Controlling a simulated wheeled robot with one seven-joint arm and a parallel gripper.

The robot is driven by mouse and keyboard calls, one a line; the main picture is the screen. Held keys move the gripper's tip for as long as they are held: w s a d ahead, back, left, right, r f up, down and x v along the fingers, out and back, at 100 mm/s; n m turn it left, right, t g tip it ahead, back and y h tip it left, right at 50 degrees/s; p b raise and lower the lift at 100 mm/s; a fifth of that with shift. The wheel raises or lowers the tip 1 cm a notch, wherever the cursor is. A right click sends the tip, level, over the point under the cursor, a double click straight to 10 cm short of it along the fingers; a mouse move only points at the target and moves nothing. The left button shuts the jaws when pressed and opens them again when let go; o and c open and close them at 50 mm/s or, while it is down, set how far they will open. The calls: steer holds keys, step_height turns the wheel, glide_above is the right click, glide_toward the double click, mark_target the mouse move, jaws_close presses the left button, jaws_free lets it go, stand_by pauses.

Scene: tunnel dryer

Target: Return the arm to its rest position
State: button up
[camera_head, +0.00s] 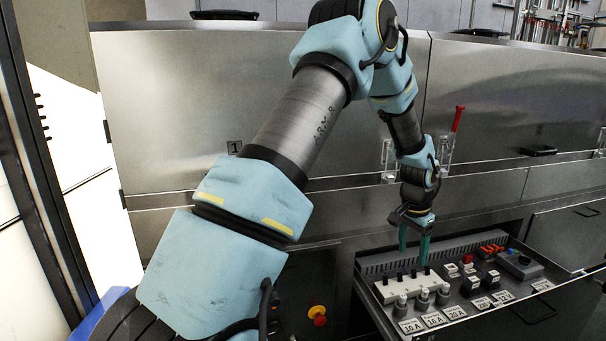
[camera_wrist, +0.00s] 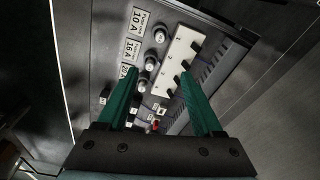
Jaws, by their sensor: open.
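My gripper (camera_head: 414,246) hangs at the end of my arm, pointing down over the left part of an open control drawer in the head view. In the wrist view its two green fingers (camera_wrist: 158,95) are apart with nothing between them. Beyond the fingers is a white block (camera_wrist: 182,52) with several black switches; it also shows in the head view (camera_head: 390,293). Beside it are round knobs (camera_wrist: 150,62) above labels reading 10 A, 16 A and 20 A. I cannot tell exactly how high the fingertips are above the panel.
The open drawer (camera_head: 368,308) juts out from the steel dryer front (camera_head: 190,110). A red-tipped lever (camera_head: 456,120) stands on the dryer front, right of my forearm. A red and yellow button (camera_head: 318,315) is low on the front.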

steer(key=s+a+r+n, duration=0.1)
steer(key=a+r+n, duration=0.25)
steer(key=a, duration=0.65)
steer(key=s+a+r+n, duration=0.15)
steer(key=a+r, duration=0.25)
steer(key=a, duration=0.6)
steer(key=s+a+r+n+y, duration=0.1)
steer(key=s+a+r+n, duration=0.15)
steer(key=s+a, duration=0.45)
steer(key=s+a+r+n, duration=0.1)
steer(key=s+a+n, duration=0.35)
steer(key=a, duration=0.35)
step_height(320, 180, up, 19)
steer(key=m+p, duration=0.1)
steer(key=p, duration=1.8)
steer(key=shift+w+d+t+p, duration=0.15)
steer(key=shift+t+p, duration=0.15)
steer(key=shift+p, duration=0.05)
